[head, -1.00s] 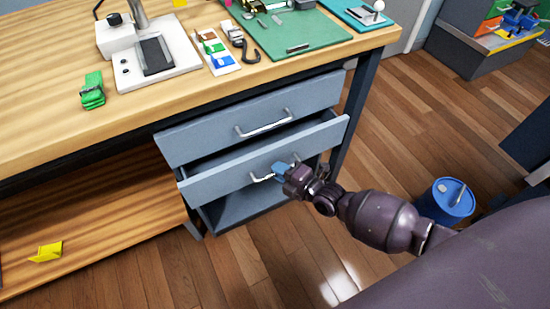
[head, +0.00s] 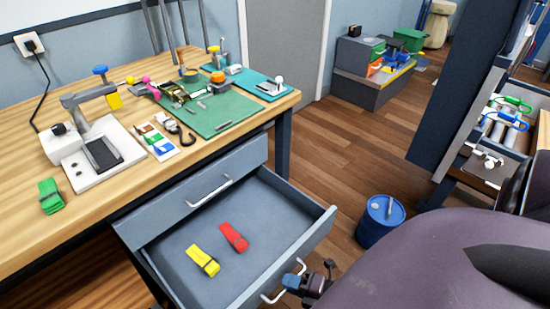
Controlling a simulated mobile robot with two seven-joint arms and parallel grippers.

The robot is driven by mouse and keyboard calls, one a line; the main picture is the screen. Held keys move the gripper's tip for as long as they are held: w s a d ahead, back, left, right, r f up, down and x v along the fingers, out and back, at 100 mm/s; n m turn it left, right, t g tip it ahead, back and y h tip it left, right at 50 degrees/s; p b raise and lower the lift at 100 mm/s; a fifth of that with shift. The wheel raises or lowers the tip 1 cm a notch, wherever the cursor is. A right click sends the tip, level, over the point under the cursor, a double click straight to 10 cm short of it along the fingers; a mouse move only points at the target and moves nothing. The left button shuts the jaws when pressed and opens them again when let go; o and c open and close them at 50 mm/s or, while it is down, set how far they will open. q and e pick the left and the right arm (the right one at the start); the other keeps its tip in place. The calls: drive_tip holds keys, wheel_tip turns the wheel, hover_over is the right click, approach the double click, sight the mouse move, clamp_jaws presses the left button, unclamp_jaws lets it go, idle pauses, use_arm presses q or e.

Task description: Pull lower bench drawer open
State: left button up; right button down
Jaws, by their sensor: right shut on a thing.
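The lower bench drawer (head: 168,248) stands far out from the bench, under the shut upper drawer (head: 240,160). A yellow strap bundle (head: 203,261) and a red strap bundle (head: 234,237) lie inside it. The drawer's metal handle (head: 273,293) is on its front panel, at the bottom of the head view. My right gripper (head: 295,281) is at that handle and shut on it. Part of the handle is hidden by the gripper and the fingertips show only small. My left gripper is not in view.
The wooden bench top (head: 90,215) carries a green strap bundle (head: 50,196), a white-based press (head: 95,155) and a green mat (head: 212,110). A blue drum (head: 380,221) stands on the floor right of the drawer. Wooden floor is clear beyond it.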

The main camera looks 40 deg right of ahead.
drive_tip(key=shift+s, duration=1.15)
drive_tip(key=c, duration=1.5)
unclamp_jaws()
drive_tip(key=shift+o, duration=0.2)
drive_tip(key=p+v, duration=0.1)
drive_tip(key=v, duration=0.9)
drive_tip(key=shift+s+d, duration=0.25)
drive_tip(key=shift+s, duration=0.1)
